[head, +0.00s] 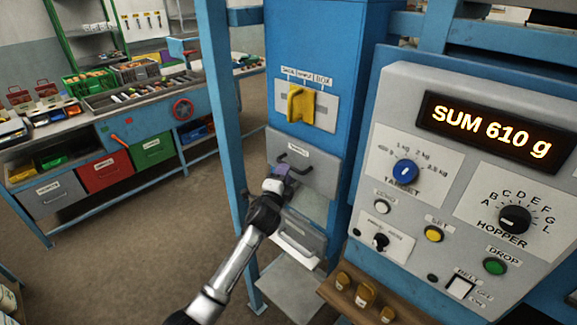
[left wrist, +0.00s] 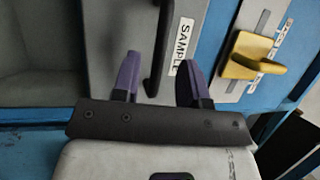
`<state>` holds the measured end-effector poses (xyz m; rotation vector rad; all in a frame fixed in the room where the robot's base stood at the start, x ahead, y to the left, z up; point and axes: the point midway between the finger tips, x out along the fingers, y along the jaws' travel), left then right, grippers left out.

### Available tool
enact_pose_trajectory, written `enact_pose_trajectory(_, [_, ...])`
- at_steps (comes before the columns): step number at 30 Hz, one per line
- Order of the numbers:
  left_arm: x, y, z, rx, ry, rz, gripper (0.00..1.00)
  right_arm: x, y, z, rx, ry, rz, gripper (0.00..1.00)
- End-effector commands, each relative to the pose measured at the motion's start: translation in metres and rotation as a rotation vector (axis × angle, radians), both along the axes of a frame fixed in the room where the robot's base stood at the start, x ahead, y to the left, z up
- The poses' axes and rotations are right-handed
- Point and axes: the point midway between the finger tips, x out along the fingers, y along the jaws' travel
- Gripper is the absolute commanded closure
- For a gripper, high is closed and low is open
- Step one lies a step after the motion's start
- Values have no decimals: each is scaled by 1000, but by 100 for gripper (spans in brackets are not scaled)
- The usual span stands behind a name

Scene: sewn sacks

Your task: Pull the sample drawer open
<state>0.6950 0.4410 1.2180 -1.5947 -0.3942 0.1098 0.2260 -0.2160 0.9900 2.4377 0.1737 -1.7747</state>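The sample drawer (head: 318,171) has a grey front set in the blue column, below the yellow handle. Its front looks flush with the column. Its black bar handle (head: 293,152) also shows in the left wrist view (left wrist: 160,38), beside a white SAMPLE label (left wrist: 181,46). My left gripper (head: 282,170) is at the drawer front, by the handle. In the left wrist view, its purple fingers (left wrist: 158,62) are apart, one on each side of the handle. Contact with the handle cannot be told. My right gripper is out of view.
The yellow handle (head: 300,105) sits on a plate above the drawer. A grey control panel (head: 440,200) with knobs, buttons and a lit SUM 610 g display (head: 494,130) stands at right. A blue post (head: 222,100) rises left of the column. Open floor lies at left.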

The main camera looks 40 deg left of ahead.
Motion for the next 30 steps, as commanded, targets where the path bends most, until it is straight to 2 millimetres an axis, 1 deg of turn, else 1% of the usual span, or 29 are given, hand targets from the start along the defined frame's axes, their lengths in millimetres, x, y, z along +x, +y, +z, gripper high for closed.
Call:
enact_pose_trajectory(1, [8, 2, 2, -2, 1, 2, 60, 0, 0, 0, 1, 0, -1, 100])
enact_pose_trajectory(3, [16, 5, 3, -2, 0, 0, 60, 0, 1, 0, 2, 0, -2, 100])
enact_pose_trajectory(9, [32, 11, 6, -1, 0, 1, 60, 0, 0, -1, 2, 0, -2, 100])
enact_pose_trajectory(15, [39, 13, 7, -1, 1, 1, 60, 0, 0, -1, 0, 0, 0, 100])
enact_pose_trajectory(24, [40, 13, 7, -1, 1, 0, 60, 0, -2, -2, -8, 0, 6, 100])
enact_pose_trajectory(26, [39, 13, 7, -1, 1, 0, 64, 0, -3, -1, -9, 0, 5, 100])
enact_pose_trajectory(30, [39, 13, 7, -1, 1, 0, 78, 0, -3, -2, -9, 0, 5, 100])
